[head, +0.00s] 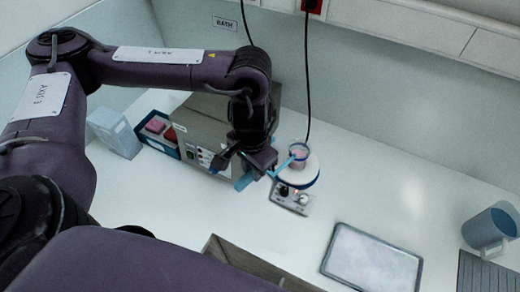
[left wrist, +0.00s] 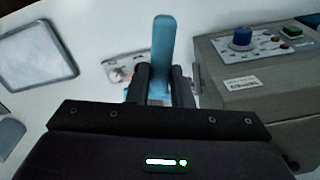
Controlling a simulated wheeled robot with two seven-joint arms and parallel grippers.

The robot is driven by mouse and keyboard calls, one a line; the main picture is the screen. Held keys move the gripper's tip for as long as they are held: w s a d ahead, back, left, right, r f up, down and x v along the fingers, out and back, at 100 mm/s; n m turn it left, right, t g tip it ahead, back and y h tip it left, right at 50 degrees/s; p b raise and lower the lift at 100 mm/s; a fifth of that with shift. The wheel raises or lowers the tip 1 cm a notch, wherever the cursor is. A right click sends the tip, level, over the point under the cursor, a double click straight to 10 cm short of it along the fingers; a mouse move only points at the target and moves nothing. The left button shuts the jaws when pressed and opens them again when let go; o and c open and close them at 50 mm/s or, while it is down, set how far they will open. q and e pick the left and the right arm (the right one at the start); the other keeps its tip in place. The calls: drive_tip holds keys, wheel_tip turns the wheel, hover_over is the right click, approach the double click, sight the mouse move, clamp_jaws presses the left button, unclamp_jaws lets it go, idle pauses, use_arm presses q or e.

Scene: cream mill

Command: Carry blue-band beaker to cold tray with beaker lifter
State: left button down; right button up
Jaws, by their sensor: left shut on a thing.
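The beaker (head: 299,151) holds something pinkish and appears to stand on the round white top of a stirrer-like device (head: 311,172). A light blue beaker lifter (head: 282,167) reaches from my left gripper (head: 246,168) to the beaker; whether its end fully encircles the beaker is too small to tell. My left gripper is shut on the lifter's handle, which stands up between the fingers in the left wrist view (left wrist: 163,42). The framed pale tray (head: 372,260), likely the cold tray, lies flat at the lower right; it also shows in the left wrist view (left wrist: 38,55). My right gripper is out of view.
A grey control box (head: 196,126) stands just left of the gripper, close to it. A blue holder (head: 157,143) with pink and red items is further left. A blue jug (head: 490,226) stands far right. A black cable (head: 307,75) hangs behind the beaker. Bench between device and tray is clear.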

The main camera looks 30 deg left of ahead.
use_arm(q)
drive_tip(key=shift+s+d+f, duration=0.1)
drive_tip(key=shift+s+f, duration=0.2)
drive_tip(key=shift+s, duration=0.15)
drive_tip(key=shift+s+f, duration=0.1)
drive_tip(key=shift+f, duration=0.45)
drive_tip(key=shift+w+f, duration=0.45)
drive_tip(key=shift+f, duration=0.2)
drive_tip(key=shift+w+f, duration=0.1)
drive_tip(key=shift+f, duration=0.5)
drive_tip(key=w+d+f, duration=0.3)
drive_tip(key=w+f, duration=0.1)
drive_tip(key=w, duration=0.6)
drive_tip(key=shift+d+f, duration=0.2)
drive_tip(key=shift+f, duration=0.05)
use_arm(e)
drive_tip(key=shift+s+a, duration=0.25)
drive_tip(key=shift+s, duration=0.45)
